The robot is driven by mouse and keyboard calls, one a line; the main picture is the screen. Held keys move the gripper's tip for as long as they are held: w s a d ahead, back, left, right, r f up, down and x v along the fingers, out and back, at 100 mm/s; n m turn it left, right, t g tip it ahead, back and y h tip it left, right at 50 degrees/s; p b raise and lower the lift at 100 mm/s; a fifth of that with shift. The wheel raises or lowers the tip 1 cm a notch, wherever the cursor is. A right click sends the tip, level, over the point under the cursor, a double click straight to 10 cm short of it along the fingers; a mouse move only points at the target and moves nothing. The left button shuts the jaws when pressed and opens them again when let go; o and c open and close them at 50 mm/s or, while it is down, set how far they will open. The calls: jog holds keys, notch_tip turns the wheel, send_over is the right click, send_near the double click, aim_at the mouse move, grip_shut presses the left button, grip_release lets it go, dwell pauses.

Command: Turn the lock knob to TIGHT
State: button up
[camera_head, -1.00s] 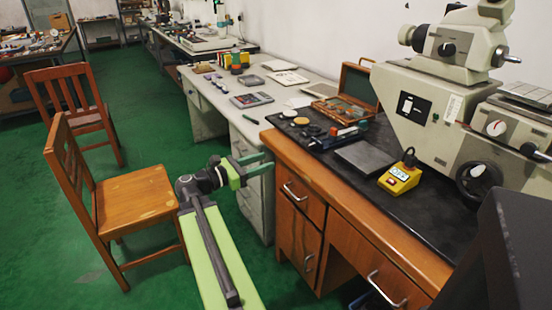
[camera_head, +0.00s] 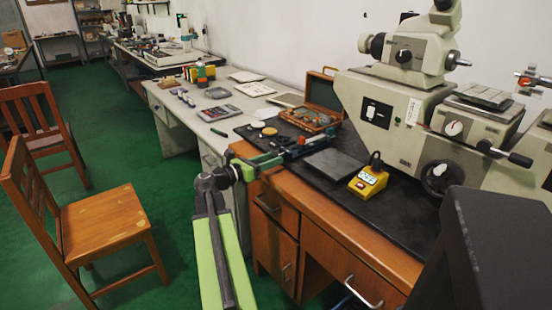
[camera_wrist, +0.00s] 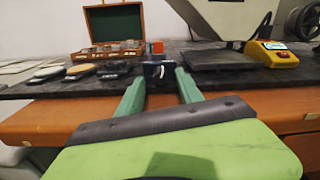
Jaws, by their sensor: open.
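My gripper (camera_head: 268,162) is at the front edge of the black-topped bench, near its left end. In the wrist view its two green fingers (camera_wrist: 159,90) are apart, with nothing held between them. A small dark block-like fixture (camera_wrist: 158,72) with a pale mark shows beyond the fingertips, with an orange-red part (camera_wrist: 157,47) above it; contact with the fingers is not visible. The large grey instrument carries a white-faced dial with a red mark (camera_head: 454,128) and a dark handwheel (camera_head: 440,176). I cannot tell which part is the lock knob, and no TIGHT marking is readable.
The black bench top (camera_head: 405,218) holds a yellow meter (camera_head: 367,182), a dark flat plate (camera_head: 334,163) and an open wooden case (camera_head: 322,95). Wooden drawers (camera_head: 275,213) lie below. A wooden chair (camera_head: 110,222) stands at left on clear green floor.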

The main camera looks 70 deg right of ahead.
jog(key=shift+x, duration=1.2)
jog(key=shift+c, duration=0.3)
grip_shut()
